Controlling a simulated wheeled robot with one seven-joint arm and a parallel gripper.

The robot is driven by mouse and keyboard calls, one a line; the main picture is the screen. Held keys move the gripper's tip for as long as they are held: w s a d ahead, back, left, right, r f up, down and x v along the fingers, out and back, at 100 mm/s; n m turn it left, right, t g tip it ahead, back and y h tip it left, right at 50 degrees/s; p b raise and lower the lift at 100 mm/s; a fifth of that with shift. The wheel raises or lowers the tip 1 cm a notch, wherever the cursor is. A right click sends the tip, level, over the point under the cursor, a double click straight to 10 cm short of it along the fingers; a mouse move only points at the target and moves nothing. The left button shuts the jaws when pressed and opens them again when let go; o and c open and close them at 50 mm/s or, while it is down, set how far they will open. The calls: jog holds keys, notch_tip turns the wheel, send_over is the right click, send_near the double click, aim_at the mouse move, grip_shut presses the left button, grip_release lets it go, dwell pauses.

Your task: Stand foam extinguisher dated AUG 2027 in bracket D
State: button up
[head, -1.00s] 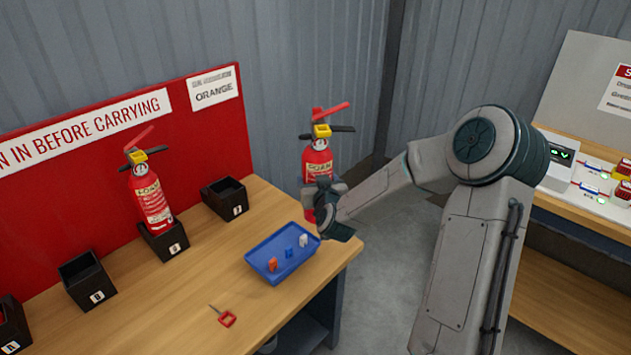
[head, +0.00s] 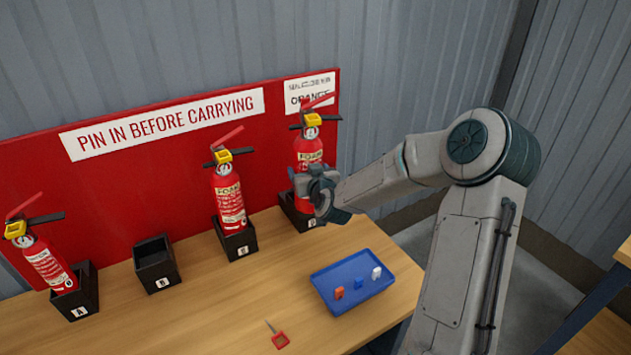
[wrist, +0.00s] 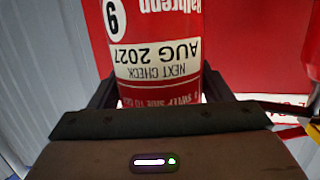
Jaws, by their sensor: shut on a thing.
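My gripper (head: 320,188) is shut on a red extinguisher (head: 309,150) with a yellow collar, held upright at the right end of the bench. In the wrist view its label (wrist: 157,57) reads NEXT CHECK AUG 2027, upside down. The head view shows FOAM on it. The rightmost black bracket (head: 292,212), in the D position of the row, is directly below and around its lower end. My gripper covers part of its base, so I cannot tell whether it rests on the bracket floor. The bracket's letter is too small to read.
Another foam extinguisher (head: 230,195) stands in the neighbouring bracket. An empty bracket (head: 157,265) is left of that, and bracket A (head: 86,300) holds a tilted-looking extinguisher (head: 45,262). A blue tray (head: 345,307) with small coloured seals and a red-tagged pin (head: 280,340) lie in front.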

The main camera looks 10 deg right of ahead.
jog(key=w+r+n+y, duration=0.2)
jog(key=w+r+y, duration=0.1)
jog(key=w, duration=0.5)
jog(key=shift+w+d+r+n+g, duration=0.15)
jog(key=shift+w+d+n+g, duration=0.05)
jog(key=shift+w+n+g, duration=0.1)
jog(key=shift+f+b, duration=0.7)
jog(key=shift+f, duration=1.75)
jog(key=shift+s+r+b, duration=0.1)
jog(key=shift+s+b, duration=0.05)
jog(key=shift+b, duration=0.6)
